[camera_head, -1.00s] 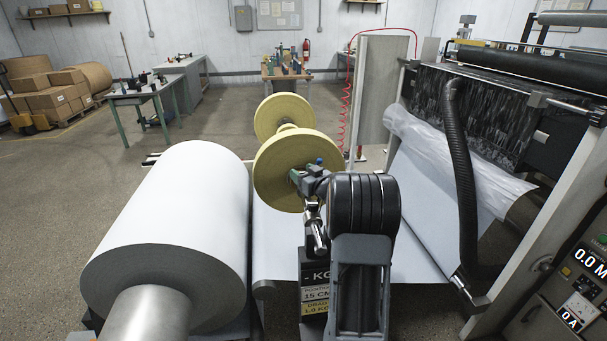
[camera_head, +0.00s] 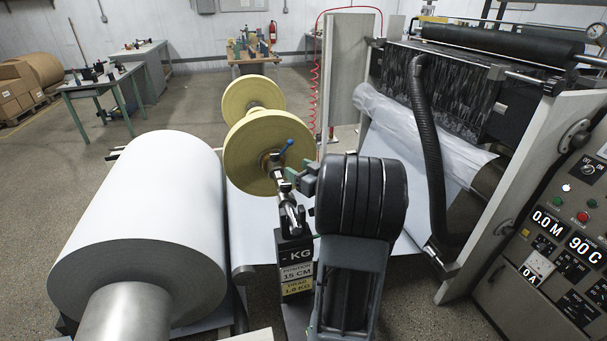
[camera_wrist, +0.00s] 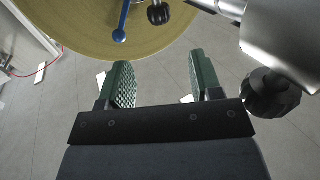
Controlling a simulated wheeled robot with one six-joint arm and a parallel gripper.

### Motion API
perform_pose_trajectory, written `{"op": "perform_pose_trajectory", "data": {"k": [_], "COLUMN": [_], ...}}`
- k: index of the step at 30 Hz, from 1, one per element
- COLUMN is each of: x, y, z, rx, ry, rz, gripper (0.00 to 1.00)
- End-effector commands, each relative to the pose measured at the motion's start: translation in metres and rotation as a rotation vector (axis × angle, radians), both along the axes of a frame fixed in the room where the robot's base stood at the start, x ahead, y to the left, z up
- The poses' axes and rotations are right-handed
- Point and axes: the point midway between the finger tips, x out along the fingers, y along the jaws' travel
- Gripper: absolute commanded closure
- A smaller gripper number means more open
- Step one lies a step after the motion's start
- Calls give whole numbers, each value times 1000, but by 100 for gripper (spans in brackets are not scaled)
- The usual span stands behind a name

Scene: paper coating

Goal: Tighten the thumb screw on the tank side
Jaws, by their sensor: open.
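In the wrist view my gripper (camera_wrist: 160,72) has its two green ridged fingers wide apart with only floor between them. A large black ribbed knob (camera_wrist: 272,95) hangs from a metal fitting, right of the right finger. A smaller black knob (camera_wrist: 158,13) is at the top centre, ahead of the fingers, before the yellow roll. I cannot tell which knob is the thumb screw on the tank side. A blue ball-ended lever (camera_wrist: 121,22) is left of the smaller knob. In the head view my gripper (camera_head: 301,177) is beside the shaft hardware, largely hidden by my wrist.
A yellow roll (camera_head: 248,148) stands before me, with a chrome rod (camera_head: 290,212) and a drag sign (camera_head: 296,280) nearer. A big white paper roll (camera_head: 150,215) is left. The coating machine, black hose (camera_head: 450,200) and control panel (camera_head: 560,240) are right.

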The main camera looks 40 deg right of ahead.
Motion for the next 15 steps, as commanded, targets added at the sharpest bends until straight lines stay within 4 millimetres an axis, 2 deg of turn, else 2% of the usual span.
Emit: {"op": "perform_pose_trajectory", "data": {"k": [6,15], "x": [-17,-20], "y": [0,0], "z": [0,0], "rx": [-1,0], "ry": [0,1], "rz": [0,1], "gripper": [41,41]}}
